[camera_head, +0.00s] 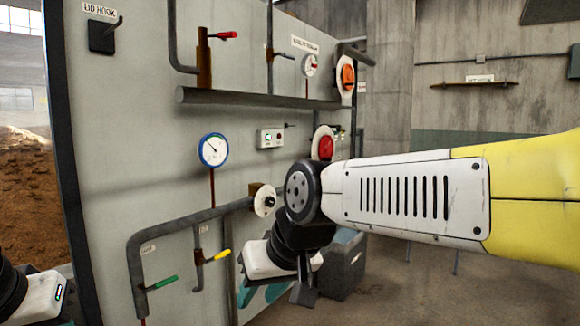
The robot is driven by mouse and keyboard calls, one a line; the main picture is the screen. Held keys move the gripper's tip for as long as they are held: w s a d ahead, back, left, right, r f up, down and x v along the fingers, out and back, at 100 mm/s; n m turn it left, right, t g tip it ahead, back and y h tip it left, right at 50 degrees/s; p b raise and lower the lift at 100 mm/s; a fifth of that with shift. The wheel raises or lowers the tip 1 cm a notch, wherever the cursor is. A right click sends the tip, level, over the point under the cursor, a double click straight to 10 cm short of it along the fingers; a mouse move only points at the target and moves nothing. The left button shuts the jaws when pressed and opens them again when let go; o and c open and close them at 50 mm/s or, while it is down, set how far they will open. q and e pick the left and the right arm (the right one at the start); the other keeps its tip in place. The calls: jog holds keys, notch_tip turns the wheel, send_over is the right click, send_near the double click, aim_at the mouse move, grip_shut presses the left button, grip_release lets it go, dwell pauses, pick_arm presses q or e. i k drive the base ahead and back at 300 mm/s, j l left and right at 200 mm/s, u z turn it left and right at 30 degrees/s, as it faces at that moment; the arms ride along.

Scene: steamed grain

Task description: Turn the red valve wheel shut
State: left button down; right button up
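A red round part (326,147), which looks like the red valve wheel, sits on a white backing plate on the grey panel, right of centre. My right forearm and wrist pass close below it in the picture and partly cover the area around it. My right gripper (305,288) hangs below the wrist, pointing down, apart from the red part. Its dark fingers overlap in this view, so I cannot tell whether they are open or shut.
The grey panel (110,180) carries pipes, a blue-rimmed gauge (214,150), an orange wheel (347,77), a small box with a green light (270,138), and red, green and yellow levers. A grey bin (345,268) stands on the floor behind my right gripper. Floor at right is mostly clear.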

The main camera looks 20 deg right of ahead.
aim_at(325, 147)
jog(key=i+l+z, duration=0.25)
jog(key=i+l, duration=2.35)
